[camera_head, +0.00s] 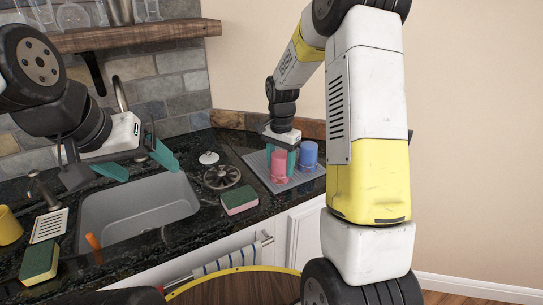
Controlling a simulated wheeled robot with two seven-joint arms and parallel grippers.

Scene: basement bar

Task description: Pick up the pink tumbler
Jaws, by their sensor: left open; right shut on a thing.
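The pink tumbler (279,172) stands on a grey ribbed mat (259,163) in the counter's back corner. My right gripper (281,157) reaches down over it from above and is shut on it, with teal finger pads at its sides. The tumbler's upper part is partly hidden by the gripper. It looks upright; I cannot tell whether its base still touches the mat. My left gripper (138,164) is open and empty above the back of the sink, its teal pads spread apart.
A blue tumbler (308,154) stands close to the right of the pink one. The sink (140,208) is further left.

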